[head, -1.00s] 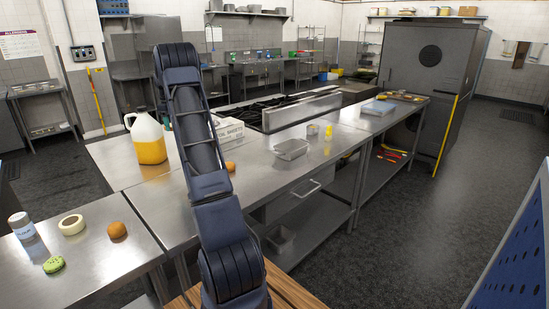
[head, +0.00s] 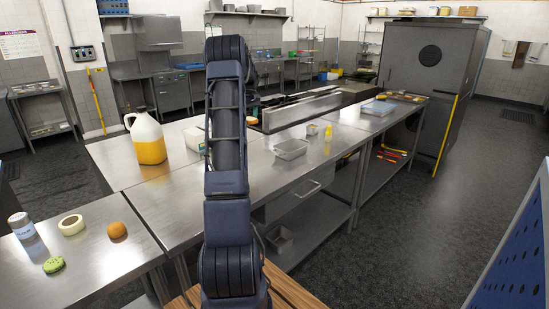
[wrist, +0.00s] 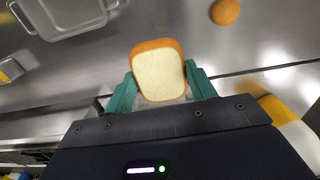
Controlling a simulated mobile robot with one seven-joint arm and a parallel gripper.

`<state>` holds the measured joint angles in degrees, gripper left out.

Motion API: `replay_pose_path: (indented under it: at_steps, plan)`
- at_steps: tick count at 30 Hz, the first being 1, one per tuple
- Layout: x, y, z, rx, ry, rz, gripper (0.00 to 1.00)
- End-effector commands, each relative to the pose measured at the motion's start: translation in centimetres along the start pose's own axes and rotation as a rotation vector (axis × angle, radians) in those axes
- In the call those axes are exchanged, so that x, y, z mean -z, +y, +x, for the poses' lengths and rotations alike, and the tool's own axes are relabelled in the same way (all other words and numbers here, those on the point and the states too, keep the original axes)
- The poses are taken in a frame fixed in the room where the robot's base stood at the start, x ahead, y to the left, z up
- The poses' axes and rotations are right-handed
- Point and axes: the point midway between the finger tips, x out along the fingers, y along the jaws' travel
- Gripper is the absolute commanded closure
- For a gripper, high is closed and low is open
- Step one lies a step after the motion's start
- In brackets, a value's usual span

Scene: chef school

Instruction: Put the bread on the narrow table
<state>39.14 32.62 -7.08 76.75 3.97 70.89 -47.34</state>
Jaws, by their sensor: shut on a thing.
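The bread (wrist: 158,74) is a pale slice with a brown crust, upright between the two green fingers in the wrist view. My gripper (wrist: 160,76) is shut on it, a finger at each side. In the head view my arm hides most of the gripper; a small brown-orange patch just right of the arm looks like the bread (head: 251,121). Steel tables show: a long counter (head: 190,215) ahead and a smaller table (head: 103,262) at the left. I cannot tell which is the narrow table.
A jug (head: 147,140) and a metal tray (head: 291,149) stand on the counter.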

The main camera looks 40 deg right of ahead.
Motion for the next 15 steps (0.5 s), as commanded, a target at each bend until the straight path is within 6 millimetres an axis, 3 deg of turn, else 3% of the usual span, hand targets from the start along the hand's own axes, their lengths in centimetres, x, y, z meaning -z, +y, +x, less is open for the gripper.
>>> replay_pose_path:
  at_steps: [5,15]
  plan:
    - [-0.8,0.8,0.9,0.001,0.001,0.016,0.66]
    - [-0.8,0.7,8.0,0.002,-0.001,0.016,0.66]
